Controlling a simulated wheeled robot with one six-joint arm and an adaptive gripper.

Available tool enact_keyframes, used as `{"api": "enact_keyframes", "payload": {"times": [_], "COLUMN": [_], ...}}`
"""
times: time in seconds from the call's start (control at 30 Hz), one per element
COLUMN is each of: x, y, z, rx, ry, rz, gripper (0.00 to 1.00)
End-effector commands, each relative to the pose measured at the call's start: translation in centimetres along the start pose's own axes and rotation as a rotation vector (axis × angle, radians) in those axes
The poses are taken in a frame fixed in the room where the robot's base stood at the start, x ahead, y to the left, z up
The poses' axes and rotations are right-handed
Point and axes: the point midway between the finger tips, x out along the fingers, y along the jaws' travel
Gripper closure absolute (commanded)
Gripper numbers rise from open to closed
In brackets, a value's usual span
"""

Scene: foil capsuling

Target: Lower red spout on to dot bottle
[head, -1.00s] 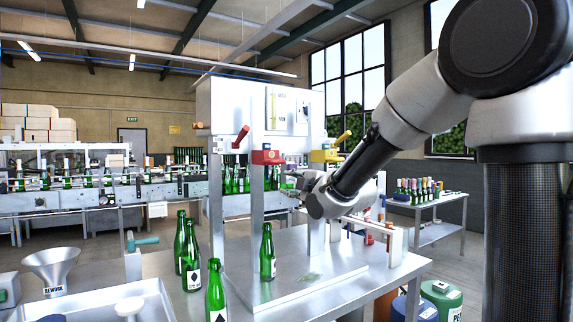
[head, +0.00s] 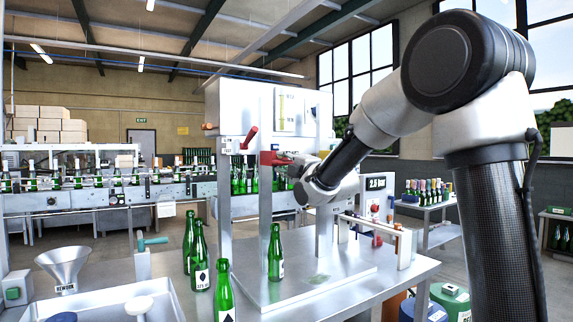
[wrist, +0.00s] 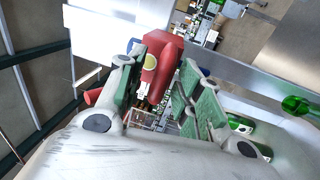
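The red spout (head: 268,158) is a red block on the front of the white filling machine, below its cabinet. My gripper (head: 286,162) is at its right side in the head view. In the wrist view my gripper (wrist: 165,68) has its green-padded fingers apart, with the red spout (wrist: 163,62) between or just beyond their tips; I see a gap on the right side. A green bottle (head: 275,245) stands upright on the machine's base plate, well below the red spout. Its label mark is too small to read, so I cannot tell whether it is a dot.
Several green bottles (head: 199,258) stand on the bench at the left, the front ones with dark diamond labels. A red lever (head: 249,138) sticks out above the spout. A funnel (head: 65,265) stands at the left. Machine posts (head: 224,200) flank the filling area.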

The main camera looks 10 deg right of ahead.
Motion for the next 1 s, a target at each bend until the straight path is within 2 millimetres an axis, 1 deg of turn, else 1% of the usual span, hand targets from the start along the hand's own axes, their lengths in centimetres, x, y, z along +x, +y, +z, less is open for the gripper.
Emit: {"api": "enact_keyframes", "payload": {"times": [0.07,0.1,0.17,0.2,0.3,0.53,0.63,0.77,0.87,1.0], "x": [0.0,0.0,0.0,0.0,0.0,0.0,-0.1,-0.5,-0.8,-1.5], "y": [0.0,0.0,0.0,0.0,0.1,0.1,-0.6,-2.7,-5.1,-9.1], "z": [0.0,0.0,0.0,0.0,0.0,0.0,0.0,0.0,0.0,0.1], "rx": [0.0,0.0,0.0,0.0,0.0,0.001,0.001,0.003,0.003,0.004], "ry": [0.0,0.0,0.0,0.0,0.0,0.0,0.0,0.0,0.0,-0.001], "rz": [0.0,0.0,0.0,0.0,0.001,0.003,0.002,-0.003,-0.006,-0.009], "gripper": [0.65,0.66,0.77,0.85,1.0,1.0,1.0,1.0,1.0,1.0]}}
